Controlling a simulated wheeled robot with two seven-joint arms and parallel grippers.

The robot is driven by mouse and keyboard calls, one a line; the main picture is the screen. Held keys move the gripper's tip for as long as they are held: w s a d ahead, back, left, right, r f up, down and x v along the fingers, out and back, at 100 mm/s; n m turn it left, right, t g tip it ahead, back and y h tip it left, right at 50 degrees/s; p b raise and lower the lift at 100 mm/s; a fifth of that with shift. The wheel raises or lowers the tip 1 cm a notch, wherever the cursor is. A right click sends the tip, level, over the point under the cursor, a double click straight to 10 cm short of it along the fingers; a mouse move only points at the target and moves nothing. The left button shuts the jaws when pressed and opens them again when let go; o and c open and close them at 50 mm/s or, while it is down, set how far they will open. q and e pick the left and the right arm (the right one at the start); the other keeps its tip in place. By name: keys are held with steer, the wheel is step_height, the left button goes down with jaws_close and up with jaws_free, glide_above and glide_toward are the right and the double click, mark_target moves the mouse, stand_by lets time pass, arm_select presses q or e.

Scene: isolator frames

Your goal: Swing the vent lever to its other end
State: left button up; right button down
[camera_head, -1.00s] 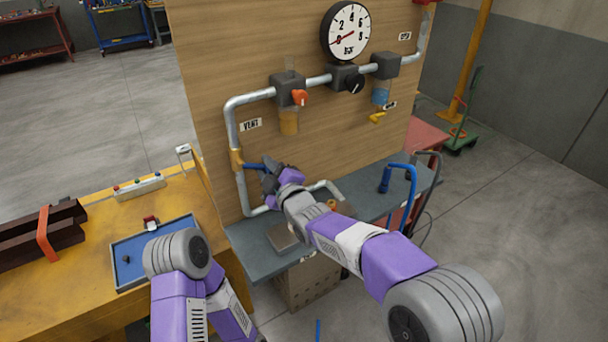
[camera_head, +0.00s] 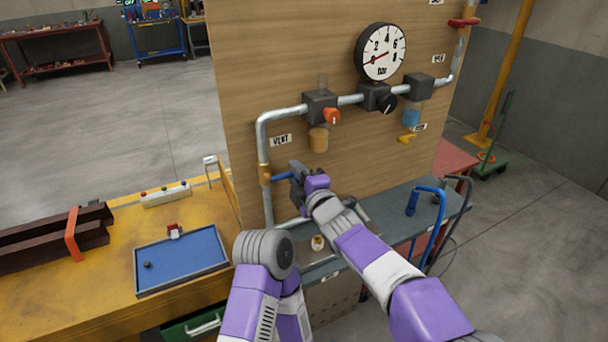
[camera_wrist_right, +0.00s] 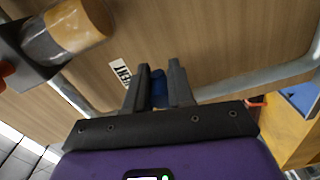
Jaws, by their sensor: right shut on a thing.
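The vent lever (camera_head: 282,177) is a blue handle on a brass valve (camera_head: 265,174) in the grey pipe at the left of the wooden panel, below the VENT label (camera_head: 281,140). It points right from the valve, roughly level in the head view. My right gripper (camera_head: 296,174) is shut on the lever's outer end. In the right wrist view the blue lever (camera_wrist_right: 159,88) shows between the two dark fingers, which hide part of it. My left arm shows at the bottom of the head view, but its gripper is not visible.
A pressure gauge (camera_head: 381,52), an orange knob (camera_head: 332,116) and a black knob (camera_head: 387,104) sit on the panel up and right of the lever. A grey shelf (camera_head: 400,204) lies below. A blue tray (camera_head: 182,260) lies on the yellow bench at left.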

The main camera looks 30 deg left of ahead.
steer(key=shift+r, duration=0.5)
steer(key=c, duration=1.1)
jaws_free()
steer(key=shift+o, duration=0.2)
steer(key=shift+a+f, duration=0.1)
steer(key=shift+f, duration=0.1)
steer(key=shift+f, duration=0.1)
steer(key=v, duration=0.7)
steer(key=shift+s+d, duration=0.2)
steer(key=shift+d, duration=0.05)
